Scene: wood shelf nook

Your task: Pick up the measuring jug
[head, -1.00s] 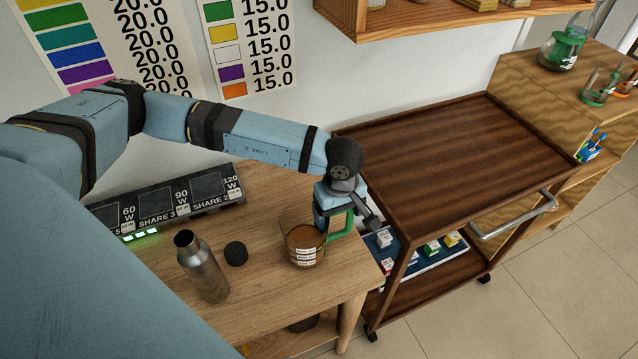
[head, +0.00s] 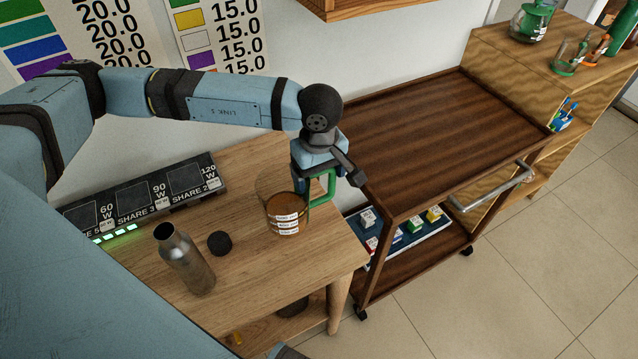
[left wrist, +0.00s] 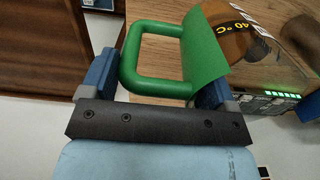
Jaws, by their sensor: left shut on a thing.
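The measuring jug (head: 286,210) is a clear vessel with brown contents, white label strips and a green handle (head: 325,190). It is upright over the right part of the wooden table (head: 250,290) and appears slightly above the surface. My left gripper (head: 326,183) is shut on the jug's green handle. In the left wrist view the green handle (left wrist: 155,60) lies between my left gripper's fingers (left wrist: 160,88), with part of the jug's brown body (left wrist: 228,45) beyond it. My right gripper is not in view.
A metal bottle (head: 185,260) and a black round cap (head: 220,243) stand left of the jug. A dark charging strip (head: 150,205) runs along the wall. A brown cart (head: 440,140) with a clear top stands close on the right, with small boxes (head: 433,215) on its lower shelf.

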